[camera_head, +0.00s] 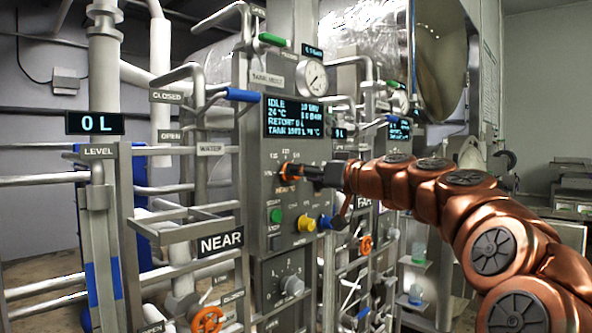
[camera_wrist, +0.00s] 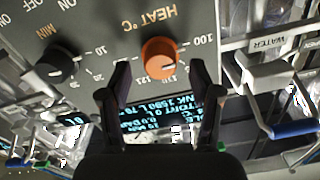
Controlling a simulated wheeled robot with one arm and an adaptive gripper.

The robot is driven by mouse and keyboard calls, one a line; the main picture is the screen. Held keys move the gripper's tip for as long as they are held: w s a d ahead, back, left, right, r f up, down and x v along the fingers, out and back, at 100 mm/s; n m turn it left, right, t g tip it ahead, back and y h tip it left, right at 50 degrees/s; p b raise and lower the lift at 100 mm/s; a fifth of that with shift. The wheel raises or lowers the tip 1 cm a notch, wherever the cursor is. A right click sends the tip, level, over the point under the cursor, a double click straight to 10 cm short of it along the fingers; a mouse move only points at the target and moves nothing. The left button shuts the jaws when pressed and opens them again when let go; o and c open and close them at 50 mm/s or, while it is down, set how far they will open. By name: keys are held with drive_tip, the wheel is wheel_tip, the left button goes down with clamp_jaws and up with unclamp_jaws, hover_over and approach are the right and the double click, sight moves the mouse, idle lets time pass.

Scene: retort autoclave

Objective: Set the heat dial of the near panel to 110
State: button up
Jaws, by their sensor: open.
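The near panel (camera_head: 257,215) is a grey upright box with a "NEAR" sign beside it. Its orange heat dial (camera_head: 290,181) is partly hidden by my gripper (camera_head: 293,171). In the wrist view the heat dial (camera_wrist: 158,60) appears upside down under the label "HEAT °C". A white pointer mark sits on its lower right side, between the 100 label and the labels below the dial; its exact reading is unclear. My gripper (camera_wrist: 161,78) is open, its dark fingertips lying left and right of the dial's lower edge in the wrist view. I cannot tell whether they touch it.
A black MIN knob (camera_wrist: 58,67) sits left of the dial in the wrist view. The lit display (camera_head: 293,117) is above the dial. Blue-handled levers (camera_head: 243,95) and pipes stick out nearby.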

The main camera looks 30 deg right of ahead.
drive_tip(key=shift+x, duration=1.45)
drive_tip(key=c, duration=1.1)
